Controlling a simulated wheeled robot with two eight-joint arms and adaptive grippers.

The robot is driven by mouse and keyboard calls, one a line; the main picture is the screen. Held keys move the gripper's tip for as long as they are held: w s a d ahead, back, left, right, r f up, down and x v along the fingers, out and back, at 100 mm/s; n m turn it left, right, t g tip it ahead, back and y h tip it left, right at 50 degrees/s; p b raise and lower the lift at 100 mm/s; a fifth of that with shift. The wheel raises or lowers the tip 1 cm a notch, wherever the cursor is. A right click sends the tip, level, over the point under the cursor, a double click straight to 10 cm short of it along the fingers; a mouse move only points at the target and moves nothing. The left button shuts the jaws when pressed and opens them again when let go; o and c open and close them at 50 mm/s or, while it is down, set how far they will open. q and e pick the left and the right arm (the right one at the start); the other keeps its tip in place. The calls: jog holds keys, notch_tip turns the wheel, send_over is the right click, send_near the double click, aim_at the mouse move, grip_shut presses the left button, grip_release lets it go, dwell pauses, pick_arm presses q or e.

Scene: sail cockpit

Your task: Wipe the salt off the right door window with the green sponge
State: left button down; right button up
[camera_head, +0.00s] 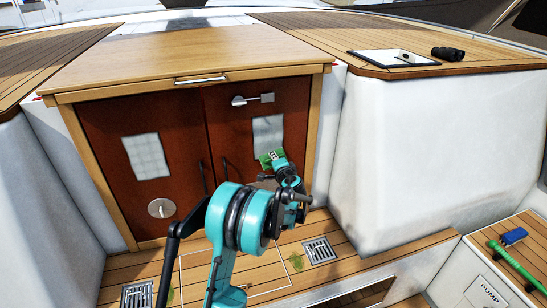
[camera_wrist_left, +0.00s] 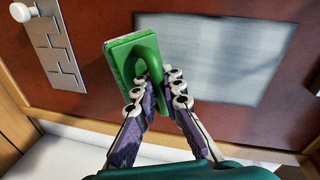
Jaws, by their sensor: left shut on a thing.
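The right door window (camera_head: 268,135) is a pale, hazy pane in the red-brown right door. It fills the upper right of the left wrist view (camera_wrist_left: 225,50) and looks cloudy and whitish. My left gripper (camera_head: 274,168) is at the window's lower edge. It is shut on the handle of the green sponge (camera_wrist_left: 122,60), which also shows in the head view (camera_head: 266,158). The sponge overlaps the window's edge in both views; I cannot tell whether it touches the glass. The fingers (camera_wrist_left: 157,92) close around the handle. My right gripper is not in view.
The left door has its own pale window (camera_head: 146,156) and a round vent (camera_head: 161,208). A metal latch (camera_head: 252,99) sits above the right window. White cockpit walls (camera_head: 425,150) flank the doors. Binoculars (camera_head: 447,53) lie up right; a blue object (camera_head: 513,236) lies lower right.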

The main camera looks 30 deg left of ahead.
aim_at(268, 168)
pick_arm(q)
jog(key=shift+s+a+f+b, duration=0.25)
jog(key=shift+f+b, duration=0.3)
jog(key=shift+f, duration=0.25)
jog(key=shift+s+a+f+b, duration=0.2)
jog(key=shift+f+b, duration=0.4)
jog(key=shift+f, duration=0.2)
jog(key=shift+s+a+f+b, duration=0.25)
jog(key=shift+f+b, duration=0.3)
jog(key=shift+f, duration=0.25)
jog(key=shift+s+r+p, duration=0.1)
jog(key=shift+r+p, duration=1.15)
jog(key=shift+r, duration=0.75)
notch_tip(268, 168, up, 15)
jog(key=p, duration=0.9)
jog(key=shift+w+a+p, duration=0.2)
jog(key=shift+p, duration=0.2)
jog(key=shift+r, duration=0.1)
jog(key=f+v, duration=0.1)
jog(key=v, duration=0.5)
jog(key=shift+d, duration=0.15)
